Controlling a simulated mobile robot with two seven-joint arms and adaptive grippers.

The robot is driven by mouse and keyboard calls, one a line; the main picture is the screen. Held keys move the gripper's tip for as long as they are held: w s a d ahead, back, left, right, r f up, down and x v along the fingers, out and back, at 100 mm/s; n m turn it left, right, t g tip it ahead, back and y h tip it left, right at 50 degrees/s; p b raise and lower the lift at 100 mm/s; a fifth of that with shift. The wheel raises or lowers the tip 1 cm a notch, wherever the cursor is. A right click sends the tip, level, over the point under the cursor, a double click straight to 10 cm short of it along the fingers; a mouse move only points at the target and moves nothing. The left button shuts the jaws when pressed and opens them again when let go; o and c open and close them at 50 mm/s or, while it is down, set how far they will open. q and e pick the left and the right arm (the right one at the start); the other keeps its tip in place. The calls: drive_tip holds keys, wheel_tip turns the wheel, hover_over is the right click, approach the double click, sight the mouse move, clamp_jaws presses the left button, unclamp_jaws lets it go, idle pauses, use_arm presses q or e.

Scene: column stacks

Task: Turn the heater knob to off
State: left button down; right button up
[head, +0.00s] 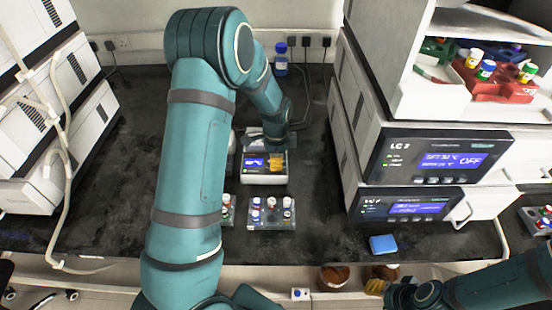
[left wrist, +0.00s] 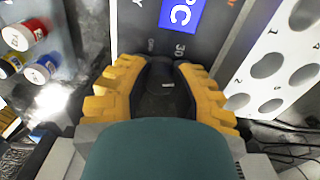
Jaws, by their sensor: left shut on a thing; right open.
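The heater (head: 264,178) is a small white box with a lit blue display, standing on the dark bench in the head view. In the left wrist view its dark panel (left wrist: 135,25) shows the display and small markings that look like "OFF" and "30". The heater knob (left wrist: 158,98) is dark and sits between the yellow fingers of my left gripper (left wrist: 158,80), which is shut on it. In the head view the left gripper (head: 277,163) hides the knob. The knob's pointer setting cannot be read clearly. My right gripper (head: 380,288) is open at the bottom right, away from the heater.
Vial racks (head: 270,220) stand in front of the heater. Stacked white instruments (head: 415,160) rise on the right, another stack (head: 70,130) on the left. A blue block (head: 383,244) lies near the bench's front edge. A brown bottle (head: 333,277) stands below near my right gripper.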

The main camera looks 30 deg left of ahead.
use_arm(q)
drive_tip(key=n+p, duration=0.1)
drive_tip(key=n, duration=0.4)
drive_tip(key=shift+r+n, duration=0.1)
drive_tip(key=shift+n, duration=0.2)
drive_tip(key=n+p, duration=0.1)
drive_tip(key=n, duration=0.4)
drive_tip(key=shift+n+p, duration=0.3)
drive_tip(key=shift+p, duration=0.05)
drive_tip(key=n+p, duration=0.1)
drive_tip(key=n, duration=0.3)
drive_tip(key=shift+n+p, duration=1)
drive_tip(key=shift+n, duration=1.7)
drive_tip(key=c, duration=0.8)
unclamp_jaws()
drive_tip(key=shift+o, duration=0.2)
